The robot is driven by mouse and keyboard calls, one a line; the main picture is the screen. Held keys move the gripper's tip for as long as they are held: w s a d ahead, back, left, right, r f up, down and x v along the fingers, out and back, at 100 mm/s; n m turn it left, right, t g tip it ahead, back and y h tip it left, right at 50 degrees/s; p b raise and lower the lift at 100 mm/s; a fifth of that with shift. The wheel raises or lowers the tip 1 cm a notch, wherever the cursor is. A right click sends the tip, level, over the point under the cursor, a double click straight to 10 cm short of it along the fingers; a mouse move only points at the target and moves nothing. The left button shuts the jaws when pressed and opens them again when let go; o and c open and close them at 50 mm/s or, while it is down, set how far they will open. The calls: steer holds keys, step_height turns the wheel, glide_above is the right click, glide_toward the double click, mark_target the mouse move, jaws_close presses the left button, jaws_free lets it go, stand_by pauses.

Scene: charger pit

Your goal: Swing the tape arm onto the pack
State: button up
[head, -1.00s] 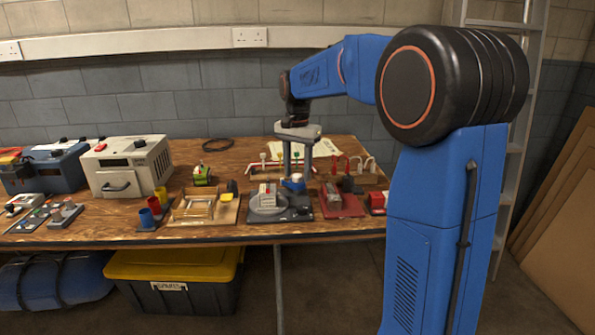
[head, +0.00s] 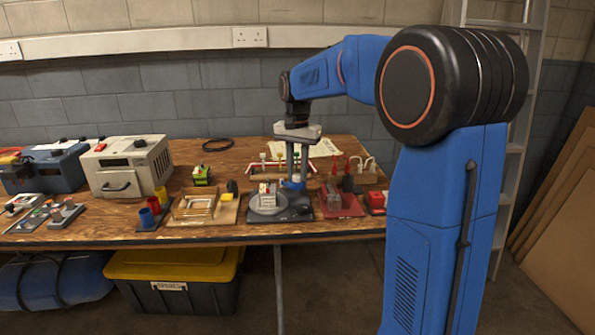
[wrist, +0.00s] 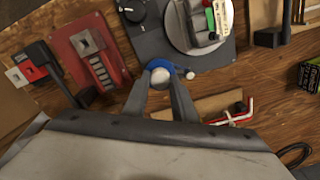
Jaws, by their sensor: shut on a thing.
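The pack (head: 267,195) stands on a round grey disc (head: 265,208) on a dark base plate at the bench front. It also shows at the top of the wrist view (wrist: 206,20), with red, green and pale parts. A blue ring with a white top (wrist: 159,75), which looks like the end of the tape arm, sits at the edge of the base plate, apart from the pack. My gripper (head: 294,182) points down and is shut on this blue-and-white piece, with a finger on each side. The rest of the tape arm cannot be made out.
A red block unit (head: 341,202) stands close on the right, and a wooden tray (head: 203,220) on the left. Behind are a wooden rack with red and white pipes (head: 263,171) and a paper sheet. A beige box (head: 125,168) stands farther left.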

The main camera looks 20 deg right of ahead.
mark_target(297, 175)
steer(key=n, duration=1)
steer(key=shift+n, duration=0.3)
stand_by(0.4)
steer(key=o, duration=1)
steer(key=shift+o, duration=0.2)
step_height(297, 175, up, 17)
steer(key=shift+r, duration=0.2)
